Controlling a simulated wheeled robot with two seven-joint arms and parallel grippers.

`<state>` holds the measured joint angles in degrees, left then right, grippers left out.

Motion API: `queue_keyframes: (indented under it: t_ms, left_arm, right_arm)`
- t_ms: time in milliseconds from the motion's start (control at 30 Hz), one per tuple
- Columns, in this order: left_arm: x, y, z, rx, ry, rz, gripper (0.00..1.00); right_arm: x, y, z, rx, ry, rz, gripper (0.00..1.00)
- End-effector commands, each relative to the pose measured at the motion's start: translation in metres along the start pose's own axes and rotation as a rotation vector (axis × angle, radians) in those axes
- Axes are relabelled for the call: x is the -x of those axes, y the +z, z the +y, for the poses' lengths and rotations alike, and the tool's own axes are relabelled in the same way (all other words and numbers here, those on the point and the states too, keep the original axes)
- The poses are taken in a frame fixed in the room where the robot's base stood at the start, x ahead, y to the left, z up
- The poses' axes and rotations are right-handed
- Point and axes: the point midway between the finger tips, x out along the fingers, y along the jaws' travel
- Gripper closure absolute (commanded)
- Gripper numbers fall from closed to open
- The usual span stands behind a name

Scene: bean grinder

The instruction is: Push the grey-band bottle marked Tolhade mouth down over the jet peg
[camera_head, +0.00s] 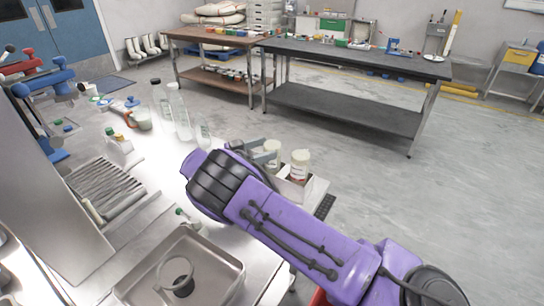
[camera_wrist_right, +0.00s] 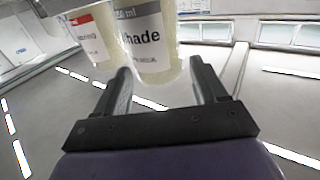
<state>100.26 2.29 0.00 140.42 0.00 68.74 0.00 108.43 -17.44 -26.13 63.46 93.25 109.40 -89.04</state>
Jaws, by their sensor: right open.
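The bottle marked "hade" (camera_wrist_right: 155,45), its first letters out of sight, has a grey band reading "50 ml". In the wrist view it stands between the fingers of my open right gripper (camera_wrist_right: 163,90), with a gap visible on the right. In the head view the right gripper (camera_head: 258,155) is largely hidden behind my purple wrist, by two pale bottles. The left one (camera_head: 272,148) appears to be the one between the fingers. A red-band bottle (camera_wrist_right: 95,35) is beside it in the wrist view. I cannot make out the jet peg. My left gripper is out of view.
A steel basin (camera_head: 215,255) with a ring-shaped part (camera_head: 175,272) lies at the front. Another pale bottle (camera_head: 299,162) stands at the counter's right edge. Several clear bottles (camera_head: 180,115) stand farther back. A ribbed drain tray (camera_head: 105,185) is at left.

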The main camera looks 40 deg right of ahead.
Motion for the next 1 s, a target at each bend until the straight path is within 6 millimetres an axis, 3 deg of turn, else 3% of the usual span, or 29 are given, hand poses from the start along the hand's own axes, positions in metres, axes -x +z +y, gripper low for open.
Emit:
queue_keyframes:
  t_ms: [133,233,533,633,667,1000]
  left_arm:
    - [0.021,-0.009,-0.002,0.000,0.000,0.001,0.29]
    - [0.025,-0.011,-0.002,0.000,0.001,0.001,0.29]
    - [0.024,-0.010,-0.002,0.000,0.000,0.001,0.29]
    - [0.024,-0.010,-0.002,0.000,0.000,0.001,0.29]
    - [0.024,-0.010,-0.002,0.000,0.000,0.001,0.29]
    - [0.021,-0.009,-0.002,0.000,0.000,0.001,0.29]
  right_arm:
    - [-0.028,-0.006,0.004,0.005,0.005,0.003,0.29]
    - [-0.044,-0.003,0.004,0.001,0.006,0.001,0.29]
    - [-0.053,0.001,0.004,0.000,0.004,0.000,0.29]
    - [-0.053,0.001,0.004,0.000,0.004,0.000,0.61]
    - [-0.053,0.001,0.004,0.000,0.004,0.000,0.66]
    - [-0.053,-0.008,0.004,-0.003,0.005,-0.001,0.67]
